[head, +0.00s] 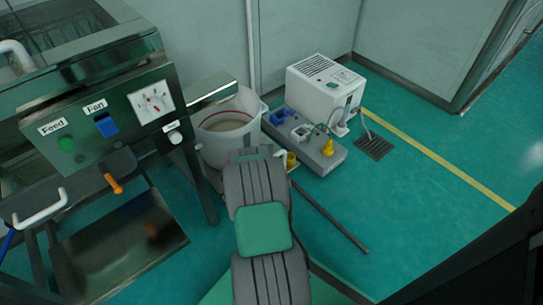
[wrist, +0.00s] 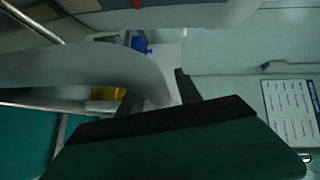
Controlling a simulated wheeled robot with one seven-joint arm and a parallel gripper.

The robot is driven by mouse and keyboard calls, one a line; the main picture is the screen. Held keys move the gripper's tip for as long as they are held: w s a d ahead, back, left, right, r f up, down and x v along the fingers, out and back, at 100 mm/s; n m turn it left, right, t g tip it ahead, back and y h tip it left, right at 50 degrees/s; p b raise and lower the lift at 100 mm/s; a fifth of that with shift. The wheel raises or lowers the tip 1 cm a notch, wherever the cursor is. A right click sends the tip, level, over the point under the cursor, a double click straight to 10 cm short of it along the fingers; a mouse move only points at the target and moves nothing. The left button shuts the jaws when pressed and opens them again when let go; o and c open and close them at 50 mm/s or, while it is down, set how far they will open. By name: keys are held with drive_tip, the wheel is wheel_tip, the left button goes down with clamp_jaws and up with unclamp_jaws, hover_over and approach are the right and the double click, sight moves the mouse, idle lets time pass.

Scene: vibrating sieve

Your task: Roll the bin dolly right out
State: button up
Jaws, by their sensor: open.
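The white bin (head: 225,135) stands under the metal chute at the machine's right side, with pale material inside. The dolly beneath it is mostly hidden by the bin and my arm; I cannot make out its deck. In the head view my arm reaches to the bin's front right and hides most of my gripper. In the wrist view my gripper (wrist: 158,88) is open, its dark fingertips near a curved grey bar (wrist: 90,65). The bar passes across the fingers and its end lies between the tips; I cannot tell whether it touches them.
The sieve's control panel (head: 100,115) and metal chute (head: 212,92) are at left. A grey floor unit (head: 310,150) and white appliance (head: 325,85) stand right of the bin. A dark bar (head: 335,222) lies low at right. Green floor beyond the yellow line (head: 440,160) is clear.

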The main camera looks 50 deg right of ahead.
drive_tip(key=shift+c, duration=0.4)
clamp_jaws()
idle(0.9)
